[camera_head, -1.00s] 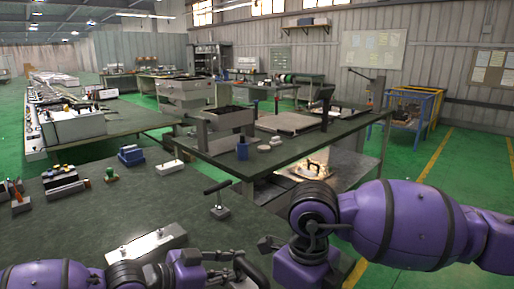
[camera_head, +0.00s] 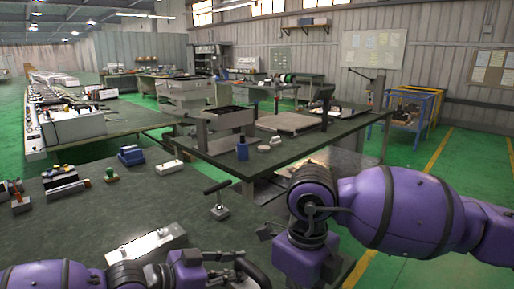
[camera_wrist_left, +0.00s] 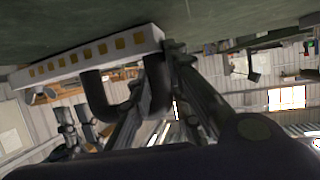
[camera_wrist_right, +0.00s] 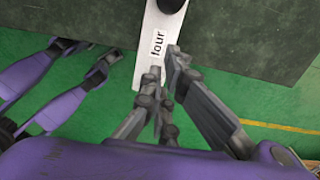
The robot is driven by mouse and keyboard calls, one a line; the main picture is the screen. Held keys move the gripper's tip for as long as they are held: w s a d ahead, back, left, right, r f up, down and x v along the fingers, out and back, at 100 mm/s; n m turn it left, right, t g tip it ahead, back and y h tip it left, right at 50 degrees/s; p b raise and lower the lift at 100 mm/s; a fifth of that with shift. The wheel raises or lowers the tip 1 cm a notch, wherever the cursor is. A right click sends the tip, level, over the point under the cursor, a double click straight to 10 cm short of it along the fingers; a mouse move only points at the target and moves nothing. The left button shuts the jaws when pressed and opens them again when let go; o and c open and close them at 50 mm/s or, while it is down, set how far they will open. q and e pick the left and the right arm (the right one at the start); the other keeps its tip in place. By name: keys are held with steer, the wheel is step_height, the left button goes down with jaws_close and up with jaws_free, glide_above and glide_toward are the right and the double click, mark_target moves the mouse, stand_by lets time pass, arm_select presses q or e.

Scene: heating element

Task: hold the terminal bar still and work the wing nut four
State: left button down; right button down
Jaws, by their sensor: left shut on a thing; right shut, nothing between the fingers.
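The terminal bar (camera_wrist_left: 60,68) is a pale bar with a row of yellowish squares and dark loops in the left wrist view. My left gripper (camera_wrist_left: 165,72) is shut at the bar's near end, by one dark loop; the exact contact is hard to see. In the head view the left gripper (camera_head: 225,257) is low in the picture. The right wrist view shows a pale bar (camera_wrist_right: 150,70) with a "four" label (camera_wrist_right: 158,44) and a dark round part (camera_wrist_right: 171,4) cut off at the top. My right gripper (camera_wrist_right: 165,78) is shut and empty over the bar, near the label.
A pale block (camera_head: 150,246) with small knobs lies on the dark bench (camera_head: 110,215). A T-handled tool (camera_head: 219,200) stands behind it. A blue block (camera_head: 131,155), a white block (camera_head: 169,167) and a green-topped piece (camera_head: 111,175) are farther back. The bench middle is clear.

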steer(key=shift+r, duration=1.9)
steer(key=shift+s+a+f, duration=0.3)
steer(key=shift+a+f, duration=0.05)
steer(key=shift+f, duration=0.65)
steer(key=shift+s+a+f, duration=0.3)
steer(key=shift+a+f, duration=0.05)
steer(key=shift+f, duration=0.7)
steer(key=shift+s+a+f, duration=0.3)
steer(key=shift+a+f, duration=0.05)
steer(key=shift+f, duration=0.65)
steer(key=shift+s+d, duration=0.25)
steer(key=shift+d, duration=0.35)
steer(key=shift+w+d, duration=0.1)
steer(key=shift+w, duration=0.1)
